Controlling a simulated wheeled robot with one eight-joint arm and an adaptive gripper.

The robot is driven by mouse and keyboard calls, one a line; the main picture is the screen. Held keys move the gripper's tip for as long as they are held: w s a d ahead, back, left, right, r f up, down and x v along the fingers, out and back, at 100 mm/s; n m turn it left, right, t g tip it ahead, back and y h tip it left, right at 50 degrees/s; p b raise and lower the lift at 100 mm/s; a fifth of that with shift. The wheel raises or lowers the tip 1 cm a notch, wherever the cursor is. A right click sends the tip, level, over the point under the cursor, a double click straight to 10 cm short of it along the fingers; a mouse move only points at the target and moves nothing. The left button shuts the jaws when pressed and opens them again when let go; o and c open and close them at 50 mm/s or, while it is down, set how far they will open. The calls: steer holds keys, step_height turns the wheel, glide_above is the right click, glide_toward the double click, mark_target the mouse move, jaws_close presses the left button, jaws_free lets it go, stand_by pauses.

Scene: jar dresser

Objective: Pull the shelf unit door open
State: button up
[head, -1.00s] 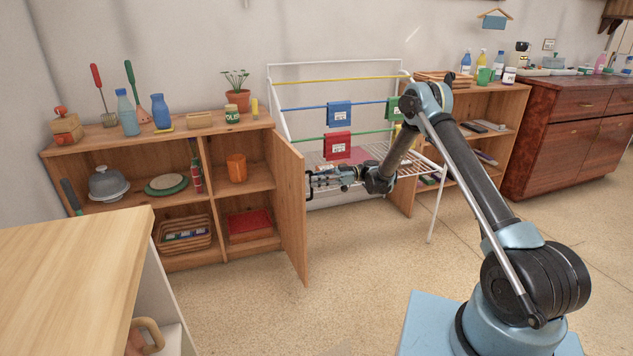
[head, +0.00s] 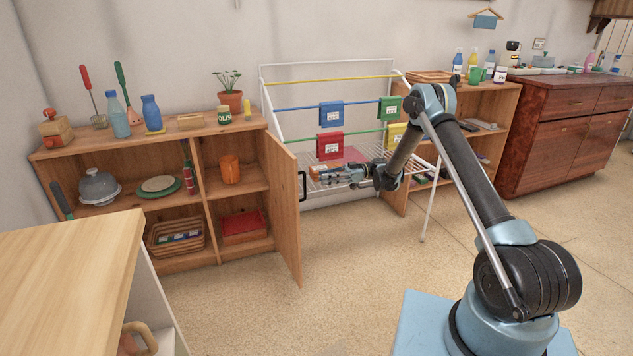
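The wooden shelf unit (head: 140,152) stands against the wall at the left. Its door (head: 284,205) is swung open on the right side, standing out toward the room, and the right-hand compartments are exposed. The black door handle (head: 303,186) is on the door's right-facing side. My gripper (head: 322,175) is to the right of the handle, with a small gap between them. It points left toward the door. Its fingers are small in this view, and I cannot tell whether they are open or shut.
An orange cup (head: 230,169) and a red box (head: 243,223) sit in the unit. A light wooden top (head: 65,270) fills the lower left. The floor (head: 350,270) before the door is clear.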

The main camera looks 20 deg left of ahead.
steer(key=v, duration=0.4)
steer(key=shift+w+d, duration=0.2)
steer(key=shift+d, duration=0.1)
